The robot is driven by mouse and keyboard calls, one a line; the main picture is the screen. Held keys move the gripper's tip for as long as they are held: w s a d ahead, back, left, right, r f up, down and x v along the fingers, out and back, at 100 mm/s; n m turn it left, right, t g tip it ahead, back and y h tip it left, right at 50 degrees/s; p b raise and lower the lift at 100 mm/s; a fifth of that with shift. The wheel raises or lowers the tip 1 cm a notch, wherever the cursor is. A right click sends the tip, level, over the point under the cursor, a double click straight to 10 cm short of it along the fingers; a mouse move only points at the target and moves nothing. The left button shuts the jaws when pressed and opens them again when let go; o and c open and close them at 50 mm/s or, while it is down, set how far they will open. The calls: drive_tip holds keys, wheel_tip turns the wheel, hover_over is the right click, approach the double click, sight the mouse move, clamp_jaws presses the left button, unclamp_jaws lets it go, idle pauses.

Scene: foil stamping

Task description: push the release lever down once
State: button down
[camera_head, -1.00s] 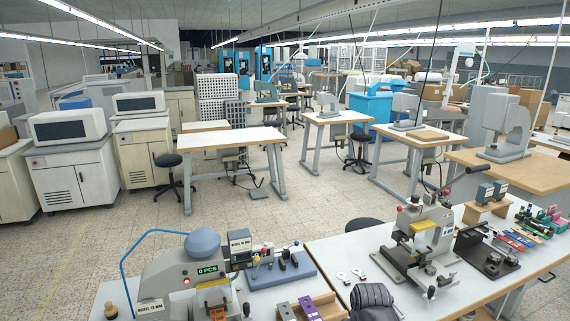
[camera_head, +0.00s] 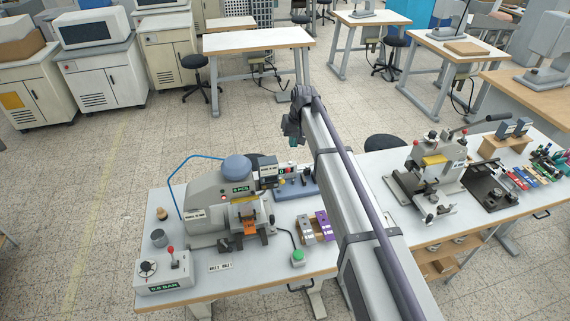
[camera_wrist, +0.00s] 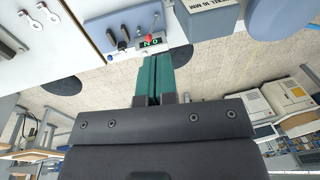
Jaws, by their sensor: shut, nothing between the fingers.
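My gripper (camera_head: 288,142) is raised behind the grey stamping press (camera_head: 215,215), in the air. In the wrist view its teal fingers (camera_wrist: 158,58) are shut together and empty. A blue-grey plate (camera_wrist: 175,25) carries small dark upright levers (camera_wrist: 122,46) and a green "NO" display with a red knob (camera_wrist: 149,37); in the wrist view they lie just beyond the fingertips, apart from them. The plate also shows in the head view (camera_head: 299,190). A red-knobbed lever (camera_head: 172,254) stands on a "6.0 BAR" box at the front left. I cannot tell which one is the release lever.
A green button (camera_head: 298,256) and purple and tan blocks (camera_head: 322,222) lie on the left table (camera_head: 250,272). My arm crosses the view between this table and a second press (camera_head: 432,172). A black stool (camera_head: 384,142) stands behind.

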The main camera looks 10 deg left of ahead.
drive_tip(key=shift+s, duration=0.1)
drive_tip(key=b, duration=1)
hover_over(281, 180)
drive_tip(key=w+d, duration=0.3)
drive_tip(key=w, duration=0.1)
wheel_tip(281, 180, down, 10)
drive_tip(key=s+a+f+b, duration=0.1)
drive_tip(key=s+f+b, duration=0.1)
drive_tip(key=f+b, duration=0.1)
drive_tip(key=shift+s+a, duration=0.15)
drive_tip(key=shift+a, duration=0.2)
